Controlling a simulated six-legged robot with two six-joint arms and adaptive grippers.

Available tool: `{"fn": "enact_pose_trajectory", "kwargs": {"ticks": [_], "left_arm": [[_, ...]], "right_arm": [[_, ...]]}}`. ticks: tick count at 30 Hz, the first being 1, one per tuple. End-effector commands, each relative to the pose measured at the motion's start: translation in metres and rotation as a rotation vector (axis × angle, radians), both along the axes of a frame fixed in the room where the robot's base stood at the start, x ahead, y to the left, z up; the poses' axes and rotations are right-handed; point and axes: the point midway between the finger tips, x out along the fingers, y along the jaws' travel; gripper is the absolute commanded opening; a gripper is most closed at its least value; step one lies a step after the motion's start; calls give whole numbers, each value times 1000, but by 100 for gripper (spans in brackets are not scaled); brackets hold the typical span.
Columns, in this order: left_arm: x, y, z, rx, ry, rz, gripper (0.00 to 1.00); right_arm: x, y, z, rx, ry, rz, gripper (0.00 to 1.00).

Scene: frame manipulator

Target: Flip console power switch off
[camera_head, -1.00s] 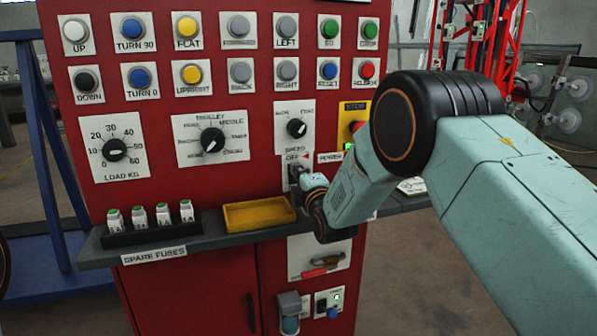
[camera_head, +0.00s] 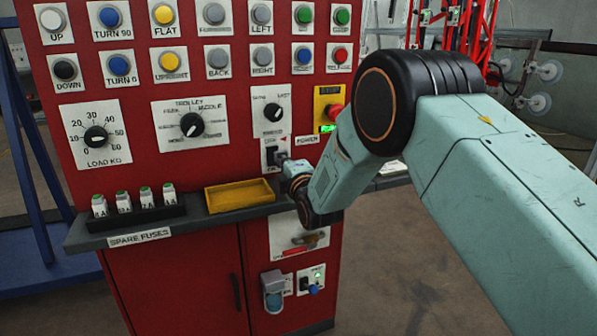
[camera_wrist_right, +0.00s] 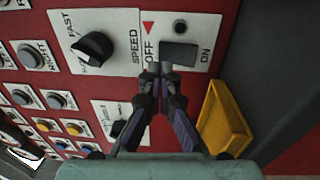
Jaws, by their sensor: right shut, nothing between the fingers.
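The console power switch (camera_head: 273,157) sits on a white plate low on the red panel, below the speed knob. In the right wrist view it shows as a dark grey rectangular rocker (camera_wrist_right: 179,54) between the words OFF and ON. My right gripper (camera_wrist_right: 162,72) is shut and empty, its fingertips at the rocker's edge on the OFF side; whether they touch it I cannot tell. In the head view the right gripper (camera_head: 288,165) is partly hidden by its own wrist. A green light (camera_head: 327,128) glows by the POWER label. My left gripper is not in view.
The speed knob (camera_head: 273,112) and a red stop button (camera_head: 335,111) are close above the switch. A grey ledge (camera_head: 90,240) below carries a yellow tray (camera_head: 240,196) and several spare fuses (camera_head: 135,200). More knobs and buttons fill the panel to the left.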

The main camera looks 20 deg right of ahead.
Motion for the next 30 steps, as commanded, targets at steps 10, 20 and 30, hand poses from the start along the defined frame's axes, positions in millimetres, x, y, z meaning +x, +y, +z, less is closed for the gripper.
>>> {"fn": "enact_pose_trajectory", "kwargs": {"ticks": [10,20,30], "left_arm": [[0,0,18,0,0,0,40],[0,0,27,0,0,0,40],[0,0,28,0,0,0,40]], "right_arm": [[-49,-2,9,0,4,0,0],[-88,-4,13,0,4,0,0],[-96,-4,13,0,2,0,0]]}}
